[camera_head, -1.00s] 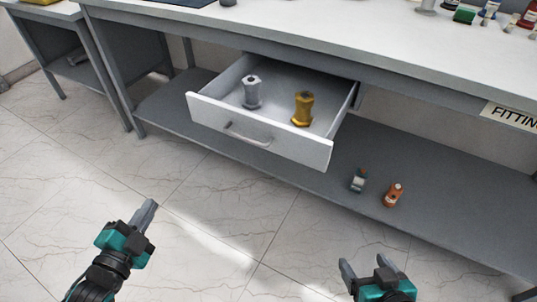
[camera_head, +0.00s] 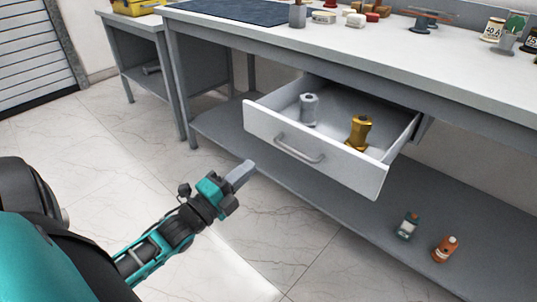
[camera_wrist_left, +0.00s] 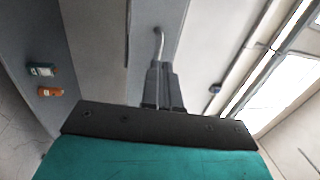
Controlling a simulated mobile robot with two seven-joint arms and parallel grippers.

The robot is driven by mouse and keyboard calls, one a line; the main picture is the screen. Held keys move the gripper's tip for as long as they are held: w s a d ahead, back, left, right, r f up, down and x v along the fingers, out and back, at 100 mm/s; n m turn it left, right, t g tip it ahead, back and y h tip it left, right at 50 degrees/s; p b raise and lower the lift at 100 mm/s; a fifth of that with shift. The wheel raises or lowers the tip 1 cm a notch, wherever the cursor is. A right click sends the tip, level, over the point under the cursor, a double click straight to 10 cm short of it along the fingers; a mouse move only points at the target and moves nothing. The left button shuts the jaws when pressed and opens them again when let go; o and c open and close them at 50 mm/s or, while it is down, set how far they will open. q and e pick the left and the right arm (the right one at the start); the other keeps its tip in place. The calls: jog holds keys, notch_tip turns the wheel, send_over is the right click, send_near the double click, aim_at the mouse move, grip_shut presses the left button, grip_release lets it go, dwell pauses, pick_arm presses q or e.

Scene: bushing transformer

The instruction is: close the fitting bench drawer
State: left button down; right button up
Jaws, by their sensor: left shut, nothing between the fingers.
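The fitting bench drawer (camera_head: 345,172) is pulled out below the bench top, with its white front toward me. It holds a grey fitting (camera_head: 309,109) and a gold fitting (camera_head: 359,132), both upright. A curved metal handle (camera_head: 300,150) is on the front. My left gripper (camera_head: 247,168) is shut and empty, in front of the drawer and left of the handle, apparently apart from it. In the left wrist view, the closed fingers (camera_wrist_left: 158,70) point toward the handle (camera_wrist_left: 159,42); I cannot tell the exact gap. My right gripper is out of view.
The bench top (camera_head: 430,75) carries a dark mat (camera_head: 225,12) and several small parts. A lower shelf (camera_head: 330,205) runs under the drawer, with a dark bottle (camera_head: 407,226) and an orange bottle (camera_head: 445,249). Open tiled floor (camera_head: 265,225) lies in front.

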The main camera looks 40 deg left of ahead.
pick_arm(q)
jog(key=b+x, duration=0.1)
jog(key=x, duration=0.6)
jog(key=shift+w, duration=0.25)
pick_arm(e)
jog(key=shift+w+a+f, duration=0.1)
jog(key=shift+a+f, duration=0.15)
